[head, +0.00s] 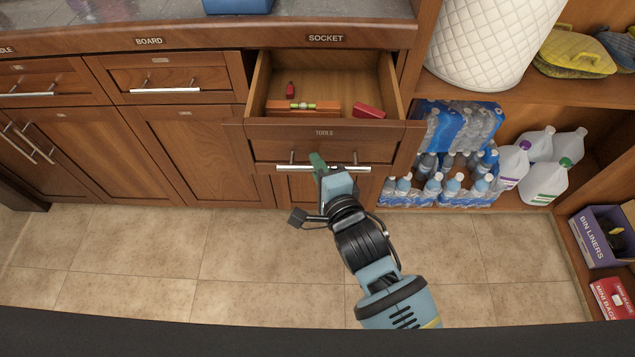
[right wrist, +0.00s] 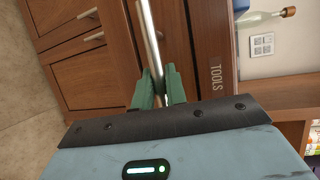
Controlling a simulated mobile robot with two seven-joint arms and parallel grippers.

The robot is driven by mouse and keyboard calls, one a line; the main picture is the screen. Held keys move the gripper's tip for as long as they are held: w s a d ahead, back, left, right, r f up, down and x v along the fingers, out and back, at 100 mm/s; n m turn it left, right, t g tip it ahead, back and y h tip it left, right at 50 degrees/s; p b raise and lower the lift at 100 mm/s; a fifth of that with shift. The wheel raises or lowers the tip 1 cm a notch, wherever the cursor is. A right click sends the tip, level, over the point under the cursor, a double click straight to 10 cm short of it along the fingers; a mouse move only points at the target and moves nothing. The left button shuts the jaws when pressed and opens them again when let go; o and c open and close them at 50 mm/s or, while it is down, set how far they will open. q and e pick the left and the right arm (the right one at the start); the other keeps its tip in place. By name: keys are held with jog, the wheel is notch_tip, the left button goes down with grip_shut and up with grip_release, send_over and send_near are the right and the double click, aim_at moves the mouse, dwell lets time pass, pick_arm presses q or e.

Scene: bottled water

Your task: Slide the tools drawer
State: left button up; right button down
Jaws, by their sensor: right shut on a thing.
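Inside lie a small red item (head: 290,90), a red and yellow-green level-like tool (head: 303,106) and a red block (head: 369,111). My left gripper is not in view.
Closed drawers, one marked BOARD (head: 166,78), and cabinet doors (head: 186,150) stand to the left. The right shelves hold water bottle packs (head: 440,185), white jugs (head: 546,178) and a bin liners box (head: 605,235). The tiled floor (head: 250,260) in front is clear.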

aim_at(327, 151)
jog(key=w, duration=0.8)
jog(key=shift+b, duration=0.3)
jog(key=c, duration=1.4)
grip_release()
jog(key=shift+s, duration=0.1)
jog(key=shift+c, duration=0.2)
jog(key=shift+s+d, duration=0.1)
jog(key=shift+s, duration=0.15)
jog(key=p+v, duration=0.1)
jog(key=v, duration=0.6)
jog(key=shift+s+r, duration=0.1)
